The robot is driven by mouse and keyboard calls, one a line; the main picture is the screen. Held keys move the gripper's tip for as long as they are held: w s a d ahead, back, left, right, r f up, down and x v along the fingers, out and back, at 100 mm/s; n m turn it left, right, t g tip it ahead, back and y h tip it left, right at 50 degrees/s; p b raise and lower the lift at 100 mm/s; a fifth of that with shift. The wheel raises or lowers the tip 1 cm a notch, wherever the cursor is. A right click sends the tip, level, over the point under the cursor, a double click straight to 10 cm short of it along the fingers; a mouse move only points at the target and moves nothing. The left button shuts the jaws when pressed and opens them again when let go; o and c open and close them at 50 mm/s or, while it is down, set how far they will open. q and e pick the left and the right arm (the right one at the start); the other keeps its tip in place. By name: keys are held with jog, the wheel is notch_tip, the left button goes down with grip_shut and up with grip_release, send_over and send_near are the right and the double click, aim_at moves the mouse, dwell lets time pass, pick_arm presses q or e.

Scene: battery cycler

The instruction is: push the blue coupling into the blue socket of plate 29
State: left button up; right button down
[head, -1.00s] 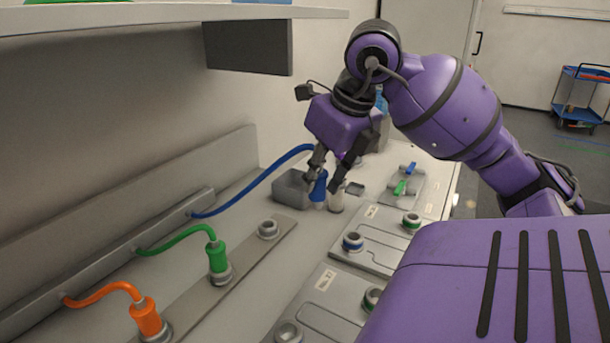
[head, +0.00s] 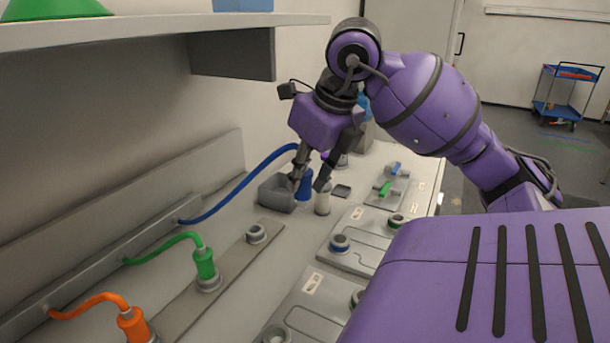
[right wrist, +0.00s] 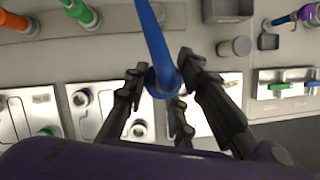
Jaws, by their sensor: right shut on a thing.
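The blue coupling (head: 304,187) is held upright in my right gripper (head: 308,180), with its blue cable running back to the wall rail. In the right wrist view the blue coupling (right wrist: 163,84) sits between the closed fingers of my right gripper (right wrist: 160,92). The blue-ringed socket (head: 340,243) lies on a light grey plate (head: 375,262), in front and to the right of the coupling; the coupling is apart from it. The plate numbers are too small to read, so I cannot tell which is 29. My left gripper is not in view.
Green (head: 204,264) and orange (head: 134,325) couplings sit on a grey strip with an empty socket (head: 256,233). A shelf (head: 150,31) overhangs the left. Green and blue levers (head: 386,188) lie beyond.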

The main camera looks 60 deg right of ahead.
jog(key=shift+r+p, duration=0.55)
jog(key=shift+r, duration=0.45)
jog(key=shift+r+p, duration=0.65)
jog(key=shift+r, duration=0.35)
jog(key=shift+f, duration=0.2)
